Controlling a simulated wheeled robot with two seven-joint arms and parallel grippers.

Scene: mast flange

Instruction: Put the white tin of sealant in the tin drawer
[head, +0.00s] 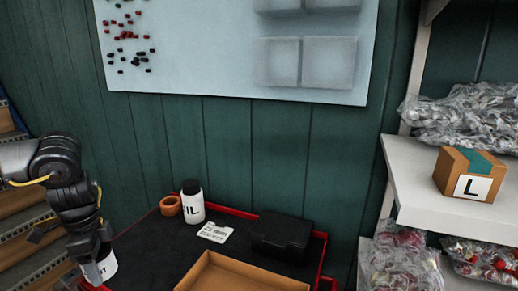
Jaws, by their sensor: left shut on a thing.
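My left gripper (94,264) is at the lower left, over the left edge of a red-rimmed cart top. It is shut on a white tin (109,264) with dark letters, of which only the end shows. The gripper and arm hide the tin's left part. The tin looks roughly upright; whether it touches the cart top I cannot tell. No tin drawer can be made out in this view. My right gripper is out of view.
On the black cart top (150,248) stand an orange ring (171,206), a white bottle (191,208) with a black cap, a printed card (214,232), a black case (281,237) and a cardboard tray (207,262). White shelves (420,180) with a box (468,176) and wrapped bundles stand right.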

